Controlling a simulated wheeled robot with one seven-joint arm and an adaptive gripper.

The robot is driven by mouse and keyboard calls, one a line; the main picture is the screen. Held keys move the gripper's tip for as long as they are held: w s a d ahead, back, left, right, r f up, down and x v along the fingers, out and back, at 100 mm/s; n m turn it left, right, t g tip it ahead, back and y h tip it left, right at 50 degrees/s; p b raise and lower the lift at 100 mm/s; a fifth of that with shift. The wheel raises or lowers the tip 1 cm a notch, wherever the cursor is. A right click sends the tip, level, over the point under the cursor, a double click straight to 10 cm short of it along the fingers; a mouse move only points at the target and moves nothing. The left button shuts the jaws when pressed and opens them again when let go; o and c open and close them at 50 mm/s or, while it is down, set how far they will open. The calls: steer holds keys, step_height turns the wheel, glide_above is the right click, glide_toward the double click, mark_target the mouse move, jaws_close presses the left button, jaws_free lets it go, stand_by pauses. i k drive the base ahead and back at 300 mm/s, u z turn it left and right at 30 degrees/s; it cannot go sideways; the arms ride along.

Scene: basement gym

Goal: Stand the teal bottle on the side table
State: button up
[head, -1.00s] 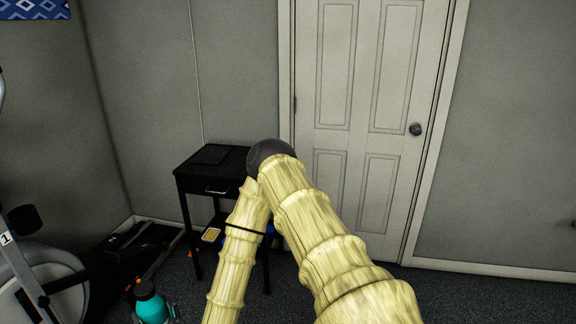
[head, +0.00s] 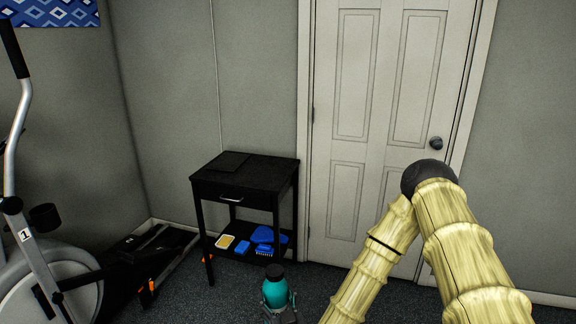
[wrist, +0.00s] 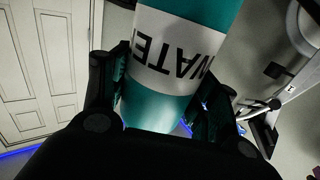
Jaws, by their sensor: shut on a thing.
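The teal bottle (head: 275,292) with a dark cap is upright at the bottom of the head view, in front of the side table and apart from it. In the wrist view the bottle (wrist: 160,108) fills the middle, with a white WATER label. My gripper (wrist: 165,85) is shut on it, one finger on each side. In the head view my gripper (head: 280,316) is cut off by the lower edge. The black side table (head: 262,173) has a drawer with a light handle and stands against the wall left of the door.
The lower shelf holds a yellow item (head: 225,241) and several blue ones (head: 263,235). An exercise machine (head: 50,270) stands at left. A white door (head: 375,110) is behind my arm.

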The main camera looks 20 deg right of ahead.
mark_target(268, 175)
steer(key=z, duration=0.25)
steer(key=i, duration=1.65)
steer(key=u, duration=0.65)
